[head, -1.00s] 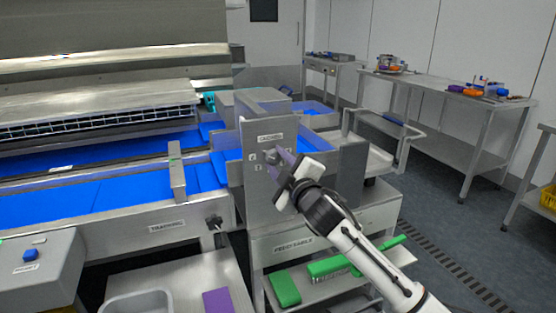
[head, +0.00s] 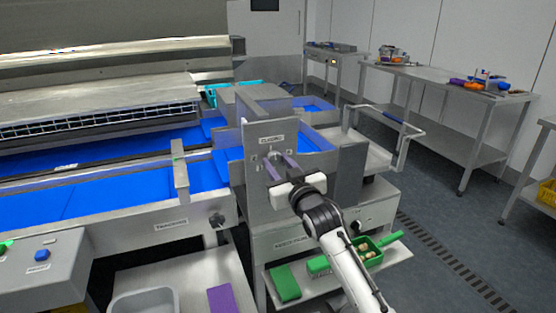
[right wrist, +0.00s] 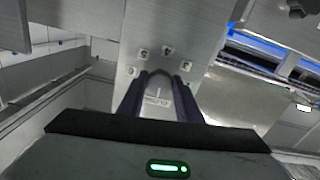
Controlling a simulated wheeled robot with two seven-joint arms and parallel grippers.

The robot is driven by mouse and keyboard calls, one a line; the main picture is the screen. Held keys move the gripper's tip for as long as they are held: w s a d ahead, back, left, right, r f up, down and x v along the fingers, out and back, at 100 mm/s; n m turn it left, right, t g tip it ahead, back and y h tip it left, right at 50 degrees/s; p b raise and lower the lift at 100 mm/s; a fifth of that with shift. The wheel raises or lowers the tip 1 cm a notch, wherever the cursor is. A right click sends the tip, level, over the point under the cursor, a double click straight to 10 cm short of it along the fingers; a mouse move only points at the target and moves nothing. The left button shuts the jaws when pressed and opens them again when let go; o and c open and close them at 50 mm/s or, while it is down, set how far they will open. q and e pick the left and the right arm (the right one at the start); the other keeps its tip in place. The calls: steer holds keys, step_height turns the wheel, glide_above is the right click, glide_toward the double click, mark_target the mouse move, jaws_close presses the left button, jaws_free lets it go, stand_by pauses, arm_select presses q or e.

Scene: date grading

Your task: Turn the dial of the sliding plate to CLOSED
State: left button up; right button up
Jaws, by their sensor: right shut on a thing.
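The sliding plate (head: 258,203) is an upright grey metal panel above the feed table, with a small label near its top. My right gripper (head: 280,164) is at the upper part of the plate, its two purple-grey fingers reaching to the dial. In the right wrist view the dial (right wrist: 158,98), a grey knob with a rounded end, lies between the two fingers, and they are shut on it. Which tag the dial points at cannot be told. My left gripper is not in view.
Blue conveyor belts (head: 95,197) run to the left of the plate. Below, a shelf holds a green block (head: 284,283) and a green scoop (head: 371,256) with brown dates. A grey tub (head: 146,303) and a purple cloth (head: 221,299) lie lower left. Steel tables stand along the back right.

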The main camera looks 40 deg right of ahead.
steer(key=shift+m, duration=0.6)
steer(key=shift+p, duration=0.3)
steer(key=o, duration=1)
steer(key=shift+o, duration=0.2)
steer(key=b+v, duration=0.1)
steer(key=v, duration=0.9)
steer(key=shift+s, duration=0.2)
